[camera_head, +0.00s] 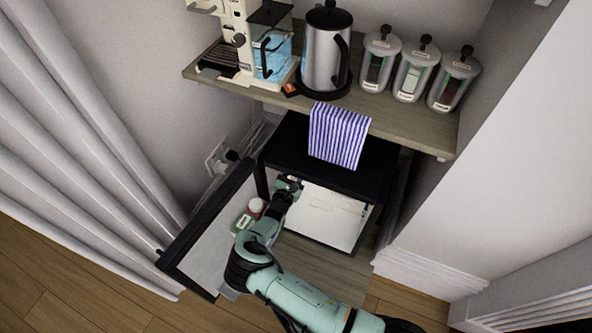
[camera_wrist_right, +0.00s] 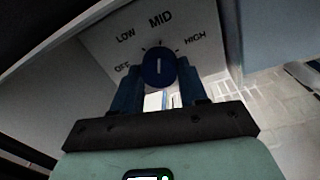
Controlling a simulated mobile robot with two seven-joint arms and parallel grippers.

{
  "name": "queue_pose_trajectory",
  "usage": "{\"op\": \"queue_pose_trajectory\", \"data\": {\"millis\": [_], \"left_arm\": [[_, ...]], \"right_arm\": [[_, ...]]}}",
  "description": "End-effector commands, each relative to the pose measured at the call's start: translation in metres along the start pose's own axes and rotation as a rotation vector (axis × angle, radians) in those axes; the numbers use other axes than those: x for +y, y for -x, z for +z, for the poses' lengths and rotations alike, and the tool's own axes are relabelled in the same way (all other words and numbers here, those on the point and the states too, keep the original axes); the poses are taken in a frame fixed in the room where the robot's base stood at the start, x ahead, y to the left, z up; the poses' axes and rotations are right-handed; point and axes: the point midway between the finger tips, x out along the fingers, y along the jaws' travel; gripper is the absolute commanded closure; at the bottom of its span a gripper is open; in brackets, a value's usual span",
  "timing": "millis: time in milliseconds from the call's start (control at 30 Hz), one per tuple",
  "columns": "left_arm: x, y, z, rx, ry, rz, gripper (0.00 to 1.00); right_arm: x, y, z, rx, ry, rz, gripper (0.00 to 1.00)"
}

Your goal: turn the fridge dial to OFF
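The fridge dial (camera_wrist_right: 158,68) is a round dark blue knob on a pale panel lettered OFF, LOW, MID and HIGH. Its white mark points up toward MID. My right gripper (camera_wrist_right: 159,72) has one blue finger on each side of the dial, and the fingers appear to touch its sides. In the head view my right gripper (camera_head: 290,183) reaches into the upper left of the open fridge (camera_head: 325,215), and the dial is hidden there. The fridge door (camera_head: 205,245) stands open to the left. My left gripper is not in view.
A striped cloth (camera_head: 338,135) hangs from the shelf (camera_head: 405,125) above the fridge. The shelf holds a coffee machine, a kettle (camera_head: 326,50) and several canisters.

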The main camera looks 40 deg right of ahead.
Motion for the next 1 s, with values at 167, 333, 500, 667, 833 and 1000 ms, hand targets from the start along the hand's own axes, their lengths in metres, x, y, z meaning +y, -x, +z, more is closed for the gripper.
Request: {"op": "queue_pose_trajectory", "data": {"millis": [167,333,500,667,833,1000], "left_arm": [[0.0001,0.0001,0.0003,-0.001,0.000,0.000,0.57],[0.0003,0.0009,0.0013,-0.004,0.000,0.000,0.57],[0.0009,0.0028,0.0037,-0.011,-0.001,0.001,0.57],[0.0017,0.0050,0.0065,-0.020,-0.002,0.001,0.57],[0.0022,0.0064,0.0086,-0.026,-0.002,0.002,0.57],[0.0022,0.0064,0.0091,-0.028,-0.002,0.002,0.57]], "right_arm": [[-0.0005,0.0003,-0.0004,0.000,0.004,-0.001,0.88],[-0.0006,0.0004,-0.0004,0.002,0.036,-0.001,0.88],[-0.0004,0.0003,-0.0002,0.006,0.118,-0.001,0.88],[-0.0006,0.0003,0.0001,0.013,0.243,-0.002,0.88],[-0.0010,0.0004,-0.0001,0.022,0.402,-0.005,0.88],[-0.0013,0.0004,0.0000,0.032,0.563,-0.007,0.88]]}}
